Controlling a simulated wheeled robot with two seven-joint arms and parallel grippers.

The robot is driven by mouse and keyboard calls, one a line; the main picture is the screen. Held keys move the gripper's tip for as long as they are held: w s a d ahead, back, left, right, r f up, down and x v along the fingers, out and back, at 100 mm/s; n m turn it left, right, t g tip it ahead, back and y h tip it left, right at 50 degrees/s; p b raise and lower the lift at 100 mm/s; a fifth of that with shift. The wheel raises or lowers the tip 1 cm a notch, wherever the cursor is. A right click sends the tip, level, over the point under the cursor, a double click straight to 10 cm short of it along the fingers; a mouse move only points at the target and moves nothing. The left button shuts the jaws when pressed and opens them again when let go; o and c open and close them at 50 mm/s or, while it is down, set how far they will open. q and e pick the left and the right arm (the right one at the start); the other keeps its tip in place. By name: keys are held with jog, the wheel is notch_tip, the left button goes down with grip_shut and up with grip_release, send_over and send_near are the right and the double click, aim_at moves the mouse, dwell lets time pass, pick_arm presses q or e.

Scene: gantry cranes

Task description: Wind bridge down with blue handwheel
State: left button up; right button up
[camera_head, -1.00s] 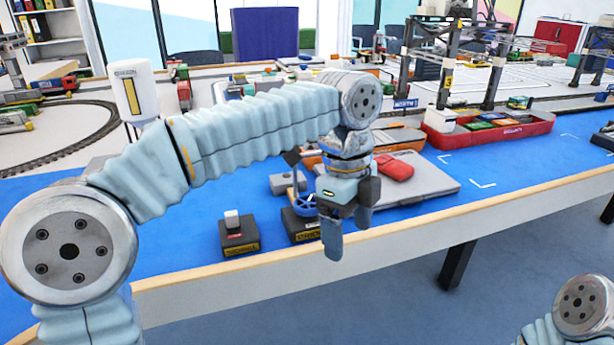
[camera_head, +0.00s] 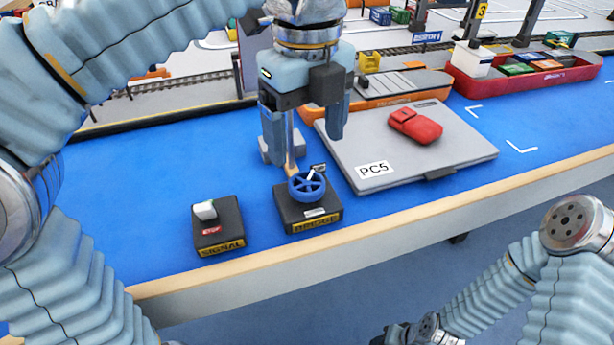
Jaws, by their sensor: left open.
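The blue handwheel (camera_head: 307,187) sits on a black control box (camera_head: 310,215) with a yellow label reading BRIDGE, near the table's front edge. My left gripper (camera_head: 307,150) points down just behind and above the handwheel in the picture. Its two fingers are apart with nothing held between them. I cannot tell whether a finger touches the wheel. Part of my right arm shows at the lower right, with its end low at the bottom edge; its fingers cannot be made out. The bridge of the crane is not clearly visible.
A black SIGNAL box (camera_head: 218,228) with a white switch stands left of the BRIDGE box. A grey case (camera_head: 370,155) marked PC5, with a red device (camera_head: 415,126) on it, lies to the right. A red ship-like tray (camera_head: 470,88) holds small containers. Blue table is clear at left.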

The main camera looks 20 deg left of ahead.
aim_at(307, 182)
pick_arm(q)
notch_tip(307, 182, down, 7)
jog(key=shift+f+b, duration=0.15)
jog(key=shift+b, duration=0.55)
jog(key=shift+c, duration=0.2)
jog(key=c, duration=1)
